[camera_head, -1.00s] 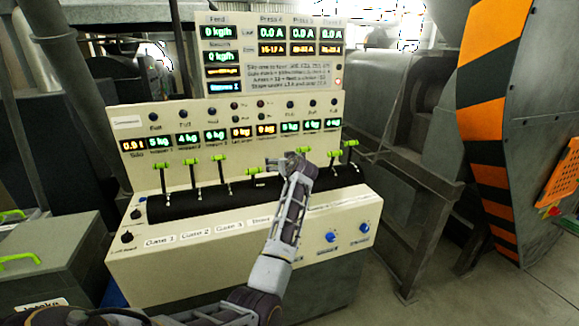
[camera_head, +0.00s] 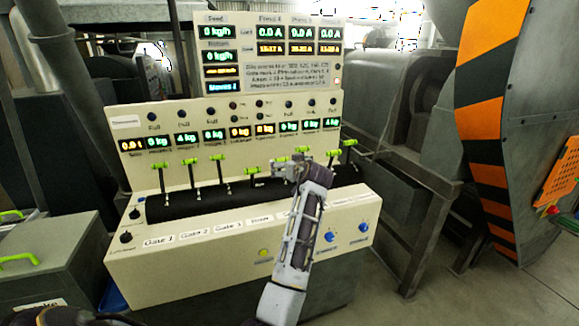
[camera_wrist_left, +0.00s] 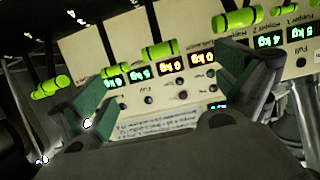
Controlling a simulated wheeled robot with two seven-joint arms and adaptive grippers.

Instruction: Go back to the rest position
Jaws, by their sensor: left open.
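My left arm (camera_head: 302,235) comes up from the bottom of the head view, in front of the cream control panel (camera_head: 130,265). My left gripper (camera_head: 290,165) is near the panel's row of green-handled levers (camera_head: 218,158), close to a short lever right of the middle. Its fingers are small in that view. In the left wrist view my left gripper (camera_wrist_left: 160,85) has its two green-padded fingers spread apart, with nothing held between them. Several green lever handles (camera_wrist_left: 160,50) and the lit displays show upside down beyond the fingers. I cannot tell whether a finger touches a lever. My right gripper is not in view.
A grey box (camera_head: 55,260) with a green handle stands left of the panel. A grey machine frame (camera_head: 435,195) stands to the right, beside an orange-and-black striped column (camera_head: 495,110). Bare floor (camera_head: 480,295) shows at the lower right.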

